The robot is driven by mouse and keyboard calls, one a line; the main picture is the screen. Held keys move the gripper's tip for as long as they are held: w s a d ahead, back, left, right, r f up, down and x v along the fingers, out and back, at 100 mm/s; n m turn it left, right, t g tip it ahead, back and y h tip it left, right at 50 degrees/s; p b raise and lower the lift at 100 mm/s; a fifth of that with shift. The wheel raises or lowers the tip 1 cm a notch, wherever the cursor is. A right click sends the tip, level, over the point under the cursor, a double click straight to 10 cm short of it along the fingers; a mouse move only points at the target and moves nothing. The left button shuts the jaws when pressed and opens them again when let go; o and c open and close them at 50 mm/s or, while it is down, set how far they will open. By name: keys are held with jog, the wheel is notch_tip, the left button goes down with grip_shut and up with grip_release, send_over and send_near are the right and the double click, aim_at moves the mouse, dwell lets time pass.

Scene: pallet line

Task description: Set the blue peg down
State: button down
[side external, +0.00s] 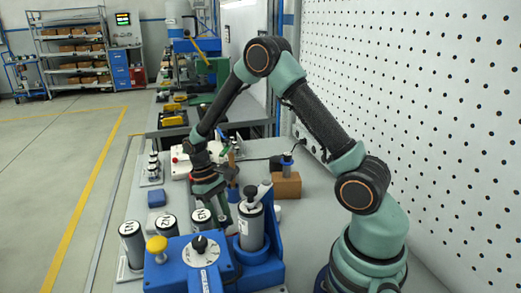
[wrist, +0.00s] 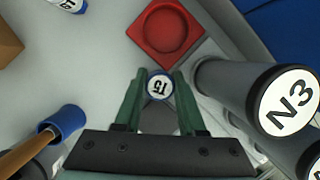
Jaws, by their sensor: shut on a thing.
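The blue peg (wrist: 159,86) shows in the wrist view as a round white-labelled top with a blue rim, between the green fingertips of my gripper (wrist: 158,92). My gripper is shut on it. The peg's lower part is hidden, so I cannot tell whether it touches the surface below. In the side external view my gripper (side external: 220,203) is low over the bench, behind the labelled cylinders, and the peg cannot be made out there. A red square holder (wrist: 142,27) with a round recess lies just beyond the peg in the wrist view.
A grey cylinder marked N3 (wrist: 238,86) stands close to the right of my fingers. A blue cup (wrist: 68,117) with a wooden handle is at lower left. Another blue-rimmed piece (wrist: 72,5) is at upper left. A blue dial machine (side external: 185,262) stands at the bench front.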

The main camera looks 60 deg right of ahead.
jog(key=shift+f, duration=0.3)
jog(key=shift+f, duration=0.1)
jog(key=c, duration=0.5)
grip_release()
